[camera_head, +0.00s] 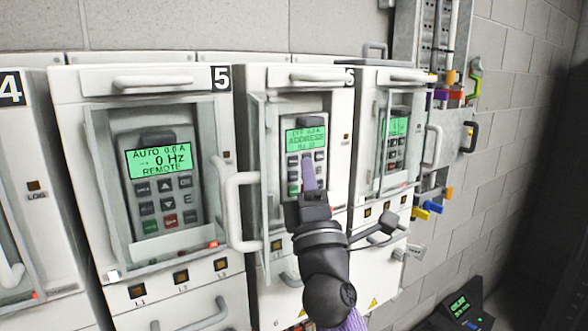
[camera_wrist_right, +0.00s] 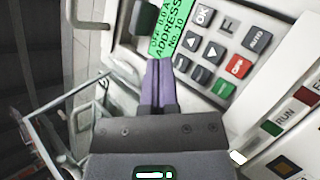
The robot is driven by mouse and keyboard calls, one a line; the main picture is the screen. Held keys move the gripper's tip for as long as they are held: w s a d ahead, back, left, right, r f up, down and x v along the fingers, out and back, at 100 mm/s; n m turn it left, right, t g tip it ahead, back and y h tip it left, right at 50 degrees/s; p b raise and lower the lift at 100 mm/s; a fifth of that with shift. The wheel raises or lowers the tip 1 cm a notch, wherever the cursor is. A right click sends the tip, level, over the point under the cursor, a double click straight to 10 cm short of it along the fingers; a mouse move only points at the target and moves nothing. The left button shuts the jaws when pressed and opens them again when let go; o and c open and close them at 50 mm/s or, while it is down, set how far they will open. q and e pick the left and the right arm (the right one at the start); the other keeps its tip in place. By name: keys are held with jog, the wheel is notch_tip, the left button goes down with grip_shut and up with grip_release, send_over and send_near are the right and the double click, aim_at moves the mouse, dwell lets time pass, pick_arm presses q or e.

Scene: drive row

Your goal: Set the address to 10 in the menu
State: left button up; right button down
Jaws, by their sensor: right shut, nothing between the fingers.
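The panel of drive 6 (camera_head: 298,122) has a green display reading ADDRESS. In the right wrist view the display (camera_wrist_right: 172,28) reads ADDRESS, No. 10. Its keypad shows an OK key (camera_wrist_right: 203,17), dark arrow keys (camera_wrist_right: 193,39), a red OFF key (camera_wrist_right: 238,67) and a green key (camera_wrist_right: 223,88). My right gripper (camera_head: 308,162) is shut and empty, its purple fingers in front of this keypad. In the wrist view the fingertips (camera_wrist_right: 158,63) lie by the display's edge and the nearest dark key; I cannot tell whether they touch. My left gripper is out of view.
The open clear door (camera_head: 262,165) of drive 6 stands left of its panel. Drive 5 (camera_head: 160,160) shows AUTO, 0 Hz, REMOTE. Another drive (camera_head: 396,140) stands to the right, with coloured plugs (camera_head: 455,93) beyond. A dark device with a green display (camera_head: 460,308) is low right.

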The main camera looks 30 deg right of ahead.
jog(key=shift+w+a+y, duration=0.1)
jog(key=shift+w+y, duration=0.2)
jog(key=shift+w, duration=0.2)
dwell(1.7)
jog(key=shift+w+b, duration=0.35)
jog(key=shift+w, duration=0.1)
jog(key=shift+w, duration=0.3)
dwell(0.4)
jog(key=shift+s, duration=0.8)
jog(key=shift+p, duration=0.3)
jog(key=shift+s+d+p, duration=0.2)
jog(key=shift+s+p, duration=0.65)
jog(key=shift+s, duration=1.65)
